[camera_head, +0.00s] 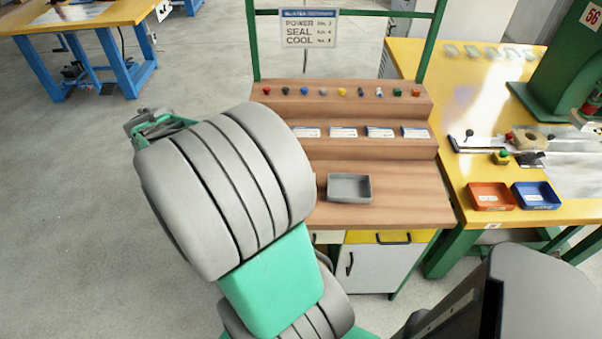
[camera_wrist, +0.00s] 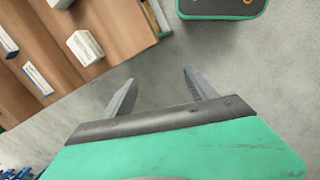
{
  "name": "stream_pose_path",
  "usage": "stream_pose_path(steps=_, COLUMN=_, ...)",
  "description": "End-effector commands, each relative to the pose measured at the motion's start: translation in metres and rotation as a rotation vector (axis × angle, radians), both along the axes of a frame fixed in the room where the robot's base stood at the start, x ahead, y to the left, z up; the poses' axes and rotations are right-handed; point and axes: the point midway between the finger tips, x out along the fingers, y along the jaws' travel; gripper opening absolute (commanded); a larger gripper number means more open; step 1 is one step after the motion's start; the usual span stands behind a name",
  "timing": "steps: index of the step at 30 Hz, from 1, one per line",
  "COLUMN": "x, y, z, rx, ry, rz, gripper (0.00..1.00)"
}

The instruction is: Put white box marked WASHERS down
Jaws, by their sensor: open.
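A white box (camera_wrist: 85,47) stands on the wooden bench top near its edge in the wrist view; I cannot read any marking on it. In the head view my arm covers the left part of the bench, and neither white box shows there.
The stepped wooden bench (camera_head: 420,208) holds a grey tray (camera_head: 350,188), several label cards (camera_head: 343,132) and small coloured parts (camera_head: 323,91). Bare wood lies around the tray. Right of it, a yellow table (camera_head: 553,213) carries a red tray (camera_head: 490,196) and a blue tray (camera_head: 536,195).

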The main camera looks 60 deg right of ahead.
Motion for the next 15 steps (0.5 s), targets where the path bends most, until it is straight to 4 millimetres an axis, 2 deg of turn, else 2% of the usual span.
stream_pose_path(steps=1, x=-0.014, y=-0.055, z=0.01, rx=-0.013, ry=0.081, rz=0.013, gripper=0.72)
stream_pose_path(steps=3, x=-0.042, y=-0.118, z=0.003, rx=-0.017, ry=0.184, rz=0.073, gripper=0.77)
stream_pose_path(steps=6, x=-0.087, y=-0.179, z=-0.011, rx=0.012, ry=0.304, rz=0.142, gripper=0.85)
stream_pose_path(steps=9, x=-0.119, y=-0.209, z=-0.022, rx=0.041, ry=0.369, rz=0.19, gripper=0.89)
stream_pose_path(steps=15, x=-0.136, y=-0.22, z=-0.047, rx=0.053, ry=0.392, rz=0.215, gripper=0.89)
